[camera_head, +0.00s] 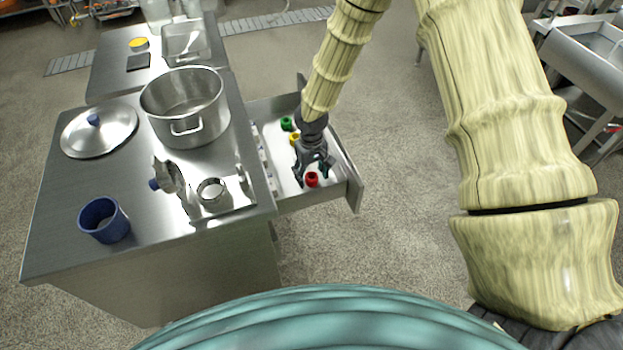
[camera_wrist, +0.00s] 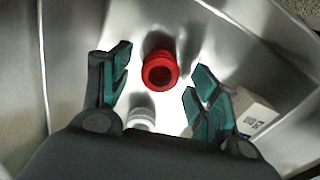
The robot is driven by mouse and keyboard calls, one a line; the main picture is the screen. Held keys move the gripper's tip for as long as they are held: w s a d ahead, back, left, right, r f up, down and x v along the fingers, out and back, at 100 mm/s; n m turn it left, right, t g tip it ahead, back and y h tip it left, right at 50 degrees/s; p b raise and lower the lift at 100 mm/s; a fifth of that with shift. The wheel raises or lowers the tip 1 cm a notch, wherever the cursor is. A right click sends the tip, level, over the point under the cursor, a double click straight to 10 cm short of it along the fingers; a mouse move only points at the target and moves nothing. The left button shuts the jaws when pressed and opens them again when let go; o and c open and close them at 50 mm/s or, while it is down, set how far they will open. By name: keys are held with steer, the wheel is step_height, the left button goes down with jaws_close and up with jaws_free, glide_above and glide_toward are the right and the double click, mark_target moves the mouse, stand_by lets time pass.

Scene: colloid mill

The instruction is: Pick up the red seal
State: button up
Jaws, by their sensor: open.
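The red seal (camera_head: 312,179) is a small red ring-shaped piece in the open drawer (camera_head: 342,165), near the drawer's front end. In the wrist view the red seal (camera_wrist: 160,71) shows its round hole towards the camera, ahead of and between the fingertips. My gripper (camera_head: 313,168) is over the drawer, just beside the seal in the head view. In the wrist view my gripper (camera_wrist: 158,75) has its two teal-padded fingers spread apart with nothing between them gripped. I cannot tell the exact height of the fingertips above the seal.
A green piece (camera_head: 287,124) and a yellow piece (camera_head: 294,138) lie further back in the drawer. A whitish round piece (camera_wrist: 141,118) and a small labelled box (camera_wrist: 254,113) show in the wrist view. The drawer walls stand close around; a steel pot (camera_head: 185,105) is on the worktop.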

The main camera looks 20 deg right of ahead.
steer(key=shift+f, duration=0.25)
steer(key=shift+c, duration=0.2)
steer(key=c, duration=0.9)
steer(key=shift+r, duration=0.1)
